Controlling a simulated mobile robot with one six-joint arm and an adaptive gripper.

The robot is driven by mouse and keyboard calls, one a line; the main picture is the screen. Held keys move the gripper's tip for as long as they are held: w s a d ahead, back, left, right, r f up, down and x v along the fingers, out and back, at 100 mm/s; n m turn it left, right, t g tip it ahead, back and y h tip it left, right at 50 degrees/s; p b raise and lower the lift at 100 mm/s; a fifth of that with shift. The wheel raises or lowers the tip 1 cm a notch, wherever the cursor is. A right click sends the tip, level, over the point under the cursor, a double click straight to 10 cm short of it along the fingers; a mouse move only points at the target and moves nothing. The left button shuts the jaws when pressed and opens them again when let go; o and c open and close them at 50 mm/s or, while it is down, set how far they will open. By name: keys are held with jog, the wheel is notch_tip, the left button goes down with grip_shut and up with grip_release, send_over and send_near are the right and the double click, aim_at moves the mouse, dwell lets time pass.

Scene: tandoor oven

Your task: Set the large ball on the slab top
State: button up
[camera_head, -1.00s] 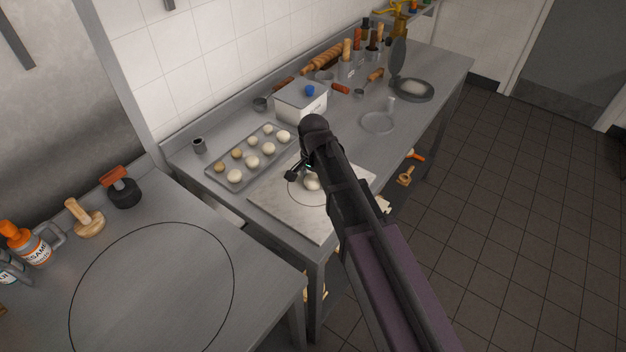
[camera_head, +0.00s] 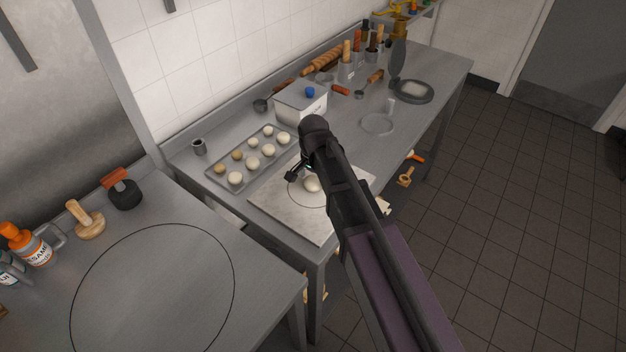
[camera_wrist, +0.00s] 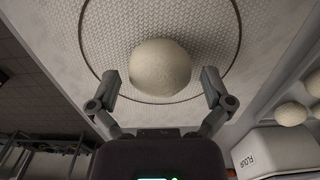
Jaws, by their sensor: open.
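A large pale dough ball (camera_head: 312,184) sits on the light slab (camera_head: 283,208), inside the circle marked on its top. In the wrist view the ball (camera_wrist: 160,68) lies between and just beyond the two fingertips of my gripper (camera_wrist: 160,84). The fingers are spread with a visible gap on both sides of the ball. In the head view my arm hides much of the gripper and part of the slab. The patterned slab top (camera_wrist: 98,28) fills the middle of the wrist view.
A tray (camera_head: 211,176) with several smaller dough balls lies left of the slab. A white flour box (camera_head: 301,104) stands behind it; it also shows in the wrist view (camera_wrist: 275,150). A clear round dish (camera_head: 377,124) lies to the right on the counter.

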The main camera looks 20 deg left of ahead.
aim_at(314, 184)
notch_tip(314, 184, up, 12)
jog(key=p, duration=1.1)
jog(key=shift+f, duration=0.2)
dwell(0.7)
jog(key=s+d+n, duration=0.2)
jog(key=s+d, duration=0.1)
jog(key=d, duration=1.5)
jog(key=s+d+n, duration=0.2)
jog(key=s+d, duration=0.1)
jog(key=d, duration=1.5)
